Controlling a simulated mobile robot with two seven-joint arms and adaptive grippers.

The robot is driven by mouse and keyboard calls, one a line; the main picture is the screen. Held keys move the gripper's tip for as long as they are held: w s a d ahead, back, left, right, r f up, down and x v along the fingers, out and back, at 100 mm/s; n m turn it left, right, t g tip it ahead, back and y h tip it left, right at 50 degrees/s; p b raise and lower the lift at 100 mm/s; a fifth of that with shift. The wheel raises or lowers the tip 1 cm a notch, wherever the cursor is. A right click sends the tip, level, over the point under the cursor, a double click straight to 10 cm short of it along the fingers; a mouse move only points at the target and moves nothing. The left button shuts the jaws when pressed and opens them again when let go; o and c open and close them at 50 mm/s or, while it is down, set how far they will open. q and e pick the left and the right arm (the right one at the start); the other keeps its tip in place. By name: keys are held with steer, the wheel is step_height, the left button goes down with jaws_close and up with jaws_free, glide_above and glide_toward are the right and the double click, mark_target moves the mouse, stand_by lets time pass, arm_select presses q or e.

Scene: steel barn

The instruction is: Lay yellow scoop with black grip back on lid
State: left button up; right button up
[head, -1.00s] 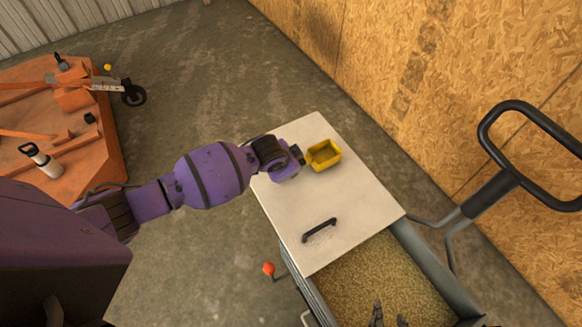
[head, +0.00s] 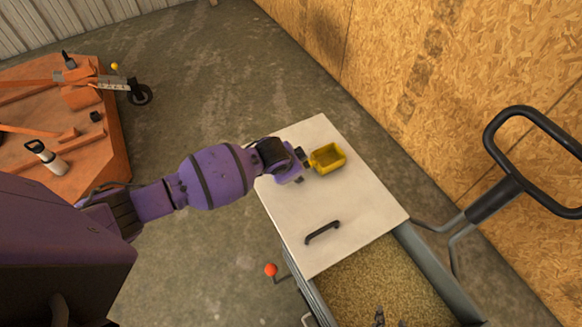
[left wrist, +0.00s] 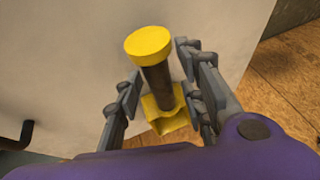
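The yellow scoop (head: 329,159) with its black grip lies on the pale lid (head: 290,215), toward the lid's far part. In the left wrist view the scoop's black grip (left wrist: 158,82) runs between my fingers, with a round yellow end cap nearest the camera. My left gripper (left wrist: 162,92) is open around the grip, with a gap on both sides. In the head view my left gripper (head: 301,161) is low over the lid at the scoop's grip end. Dark tips, apparently my right gripper (head: 385,318), just show at the bottom edge over the grain.
The lid has a black handle (head: 322,232). An open bin of grain (head: 375,285) lies in front of it, with a black push handle (head: 490,200) at right. A chipboard wall (head: 440,90) stands to the right. An orange machine (head: 80,150) is on the left.

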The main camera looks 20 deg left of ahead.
arm_select(q)
steer(key=p+v, duration=0.2)
steer(key=v, duration=0.9)
steer(key=s+d+f+n, duration=0.1)
steer(key=s+f, duration=0.1)
steer(key=s, duration=0.1)
steer(key=s+d+f+n+h, duration=0.1)
steer(key=s+f, duration=0.2)
steer(key=s, duration=0.1)
steer(key=s+d+f+n+t+h, duration=0.1)
steer(key=s+d+f, duration=0.1)
steer(key=s, duration=0.2)
steer(key=shift+d+f, duration=0.1)
steer(key=shift+f, duration=0.15)
steer(key=s+a+f+n+y, duration=0.1)
steer(key=s+a+n, duration=0.1)
steer(key=s, duration=0.4)
steer(key=s+a+f+n+t+y, duration=0.1)
steer(key=s+a+f+n, duration=0.1)
steer(key=s+a, duration=0.2)
steer(key=s+a+f+n+t, duration=0.1)
steer(key=s+a+n, duration=0.1)
steer(key=s, duration=0.6)
steer(key=shift+a+f+y, duration=0.35)
steer(key=shift+a+y, duration=0.05)
arm_select(e)
steer(key=shift+w+a+r, duration=0.15)
steer(key=shift+a+r, duration=0.2)
steer(key=shift+r, duration=0.45)
